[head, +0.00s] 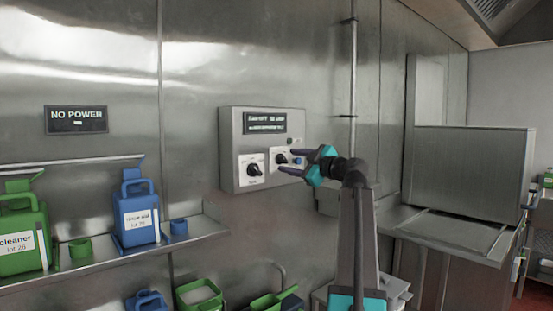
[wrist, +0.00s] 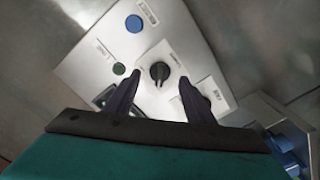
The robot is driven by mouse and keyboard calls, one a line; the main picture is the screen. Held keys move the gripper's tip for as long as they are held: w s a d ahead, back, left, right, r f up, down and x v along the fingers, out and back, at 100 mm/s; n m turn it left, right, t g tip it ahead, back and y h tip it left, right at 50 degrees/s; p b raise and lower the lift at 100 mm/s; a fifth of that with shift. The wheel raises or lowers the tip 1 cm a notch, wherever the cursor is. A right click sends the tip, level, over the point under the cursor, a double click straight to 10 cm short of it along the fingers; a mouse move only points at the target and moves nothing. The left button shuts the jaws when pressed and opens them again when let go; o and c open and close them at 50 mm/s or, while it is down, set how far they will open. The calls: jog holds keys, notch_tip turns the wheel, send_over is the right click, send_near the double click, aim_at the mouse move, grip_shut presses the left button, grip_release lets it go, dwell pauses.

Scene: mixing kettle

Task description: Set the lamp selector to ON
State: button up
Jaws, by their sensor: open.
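A grey control box (head: 228,150) on the steel wall carries two black selector knobs on white plates. The left knob (head: 255,169) is clear of my gripper; the right knob (head: 281,158) is right by my fingertips. My gripper (head: 287,160) is open and empty, reaching the box from the right. In the wrist view one black knob (wrist: 159,71) appears between the tips of my open gripper (wrist: 160,79), with a gap on both sides. A second white plate (wrist: 217,98) is partly hidden behind the right finger. The labels are too blurred to tell which knob is the lamp selector or its setting.
A blue button (wrist: 134,23) and a dark green light (wrist: 119,69) sit near the knob. The box has a display (head: 264,122) on top. A shelf (head: 205,232) to the left holds a blue jug (head: 137,212) and a green jug (head: 20,230).

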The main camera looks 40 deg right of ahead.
jog(key=shift+w, duration=0.65)
jog(key=shift+w+b, duration=0.1)
jog(key=shift+b, duration=0.35)
grip_shut()
